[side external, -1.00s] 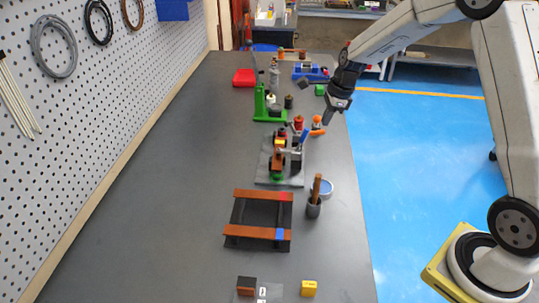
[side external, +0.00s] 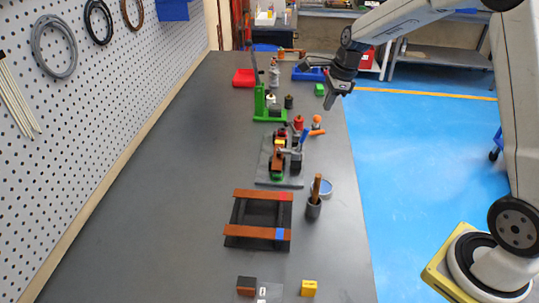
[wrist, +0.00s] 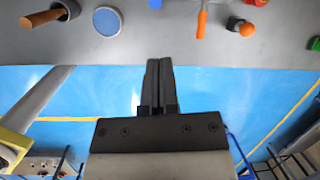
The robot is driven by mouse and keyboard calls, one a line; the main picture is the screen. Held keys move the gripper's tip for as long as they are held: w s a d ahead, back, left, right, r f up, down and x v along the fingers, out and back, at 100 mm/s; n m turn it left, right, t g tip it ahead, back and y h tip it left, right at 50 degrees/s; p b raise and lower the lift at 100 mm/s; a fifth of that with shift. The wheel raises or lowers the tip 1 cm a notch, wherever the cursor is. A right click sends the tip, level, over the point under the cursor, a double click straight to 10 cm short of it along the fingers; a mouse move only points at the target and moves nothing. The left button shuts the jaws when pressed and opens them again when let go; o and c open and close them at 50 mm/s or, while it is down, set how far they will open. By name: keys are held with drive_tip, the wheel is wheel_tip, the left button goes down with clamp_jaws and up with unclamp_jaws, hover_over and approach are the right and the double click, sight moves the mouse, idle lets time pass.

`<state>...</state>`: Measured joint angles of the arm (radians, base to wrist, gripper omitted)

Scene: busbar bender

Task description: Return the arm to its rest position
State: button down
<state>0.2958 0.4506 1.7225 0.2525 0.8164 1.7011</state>
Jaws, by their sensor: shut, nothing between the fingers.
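My gripper (side external: 332,101) is above the right edge of the grey workbench (side external: 160,200) in the side view, toward its far half. In the wrist view my gripper (wrist: 158,62) has its two dark fingers together, with nothing between them, over the bench edge and blue floor. The busbar bender (side external: 283,158) sits on its grey plate in the middle of the bench, left of and nearer than my gripper.
A rack with two brown bars (side external: 261,195) stands nearer the camera. A cup with a wooden handle (side external: 314,207) and a blue-topped dish (side external: 322,187) are beside it. A green stand (side external: 268,114) is farther back. The blue floor (side external: 420,150) right of the bench is open.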

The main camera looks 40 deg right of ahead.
drive_tip(key=s+a+f+n, duration=0.2)
drive_tip(key=s+a+n, duration=0.1)
drive_tip(key=s+n, duration=0.3)
drive_tip(key=s+a+f+n+h, duration=0.1)
drive_tip(key=s+a+n, duration=0.3)
drive_tip(key=s+n, duration=0.3)
drive_tip(key=s+a+f+n, duration=0.2)
drive_tip(key=s+a+n, duration=0.2)
drive_tip(key=s+n, duration=0.3)
drive_tip(key=n, duration=0.4)
drive_tip(key=shift+a+f+n, duration=0.15)
drive_tip(key=shift+f+n, duration=0.2)
drive_tip(key=shift+n, duration=0.05)
